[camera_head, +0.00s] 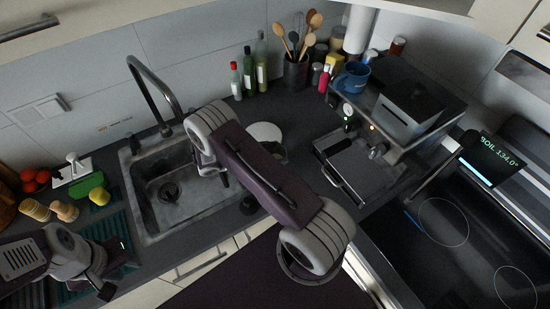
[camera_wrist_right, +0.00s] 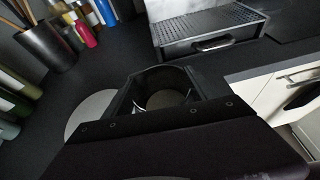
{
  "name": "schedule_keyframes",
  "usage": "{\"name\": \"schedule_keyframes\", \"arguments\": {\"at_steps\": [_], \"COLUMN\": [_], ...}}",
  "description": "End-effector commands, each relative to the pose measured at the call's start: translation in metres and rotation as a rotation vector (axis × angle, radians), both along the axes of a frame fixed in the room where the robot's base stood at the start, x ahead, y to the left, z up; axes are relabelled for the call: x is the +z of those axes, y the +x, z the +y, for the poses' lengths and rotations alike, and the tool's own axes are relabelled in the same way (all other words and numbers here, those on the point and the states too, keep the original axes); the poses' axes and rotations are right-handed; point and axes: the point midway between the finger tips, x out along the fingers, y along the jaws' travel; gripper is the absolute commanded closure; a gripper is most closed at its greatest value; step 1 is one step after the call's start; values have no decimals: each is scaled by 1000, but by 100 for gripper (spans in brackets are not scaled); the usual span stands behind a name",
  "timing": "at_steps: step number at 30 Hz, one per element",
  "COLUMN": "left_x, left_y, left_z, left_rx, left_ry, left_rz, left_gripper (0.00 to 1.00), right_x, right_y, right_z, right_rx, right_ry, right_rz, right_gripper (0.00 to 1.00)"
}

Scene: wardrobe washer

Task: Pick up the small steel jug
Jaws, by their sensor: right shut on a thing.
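The small steel jug (camera_wrist_right: 167,98) shows in the right wrist view as a round, open-topped metal vessel, seen from above. My right gripper (camera_wrist_right: 165,92) is shut on it, with a dark finger on either side. The gripper body hides its lower near side, so I cannot tell whether it touches the counter. In the head view my right arm hides most of the jug and the right gripper. My left gripper (camera_head: 114,272) is at the lower left over the dark green drying mat, with its fingers apart and nothing seen between them.
A pale round plate (camera_head: 264,131) lies by the jug. The espresso machine (camera_head: 370,160) stands to the right, bottles (camera_head: 249,75) and a utensil pot (camera_head: 295,73) behind. The sink (camera_head: 168,190) and tap are left; the hob (camera_head: 455,235) is far right.

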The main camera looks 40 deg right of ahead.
Motion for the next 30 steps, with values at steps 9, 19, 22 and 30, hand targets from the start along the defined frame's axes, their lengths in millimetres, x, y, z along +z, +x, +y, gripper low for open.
{"name": "schedule_keyframes", "arguments": {"at_steps": [9,19,22,30], "left_x": [-16,-26,-26,-26], "left_y": [0,0,0,0], "left_z": [0,0,0,0], "left_rx": [0,0,0,0], "left_ry": [0,0,0,0], "left_rz": [0,0,0,0], "left_gripper": [64,64,64,64], "right_x": [50,93,100,103], "right_y": [-27,-92,-102,-108], "right_z": [12,38,42,44], "right_rx": [4,4,3,0], "right_ry": [-1,-1,-1,-1], "right_rz": [1,-1,-1,-1], "right_gripper": [100,100,100,100]}}
